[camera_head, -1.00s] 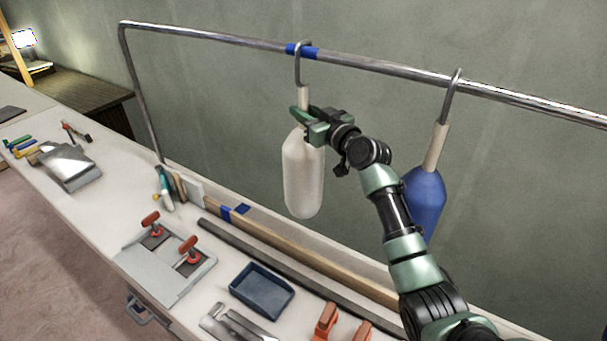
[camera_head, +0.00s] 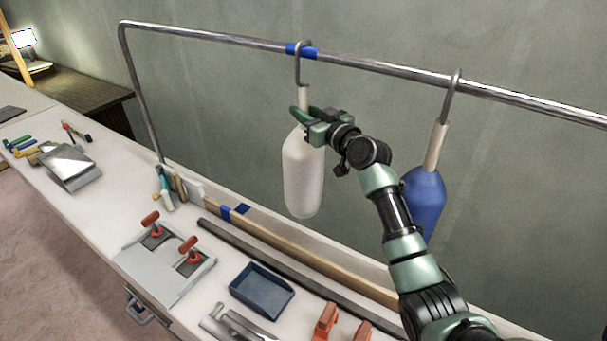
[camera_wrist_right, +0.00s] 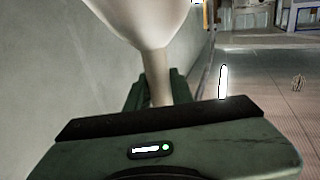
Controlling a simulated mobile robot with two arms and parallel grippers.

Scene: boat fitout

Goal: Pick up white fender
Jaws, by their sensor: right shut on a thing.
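The white fender (camera_head: 303,180) hangs upright below the metal rail, its tan neck up toward a hook (camera_head: 298,65) by a blue tape band. My right gripper (camera_head: 304,118) is shut on the fender's neck, just above the white body. In the right wrist view the fender's pale body (camera_wrist_right: 140,18) and its neck (camera_wrist_right: 158,75) show between the fingers of the gripper (camera_wrist_right: 155,90). The hook is still over the rail. My left gripper is not in view.
A blue fender (camera_head: 425,200) hangs on the rail (camera_head: 220,38) to the right, partly behind my right arm. The bench (camera_head: 100,215) below holds a clamp plate (camera_head: 165,265), a dark blue tray (camera_head: 262,290), long strips and orange clamps (camera_head: 326,320). A wall stands behind.

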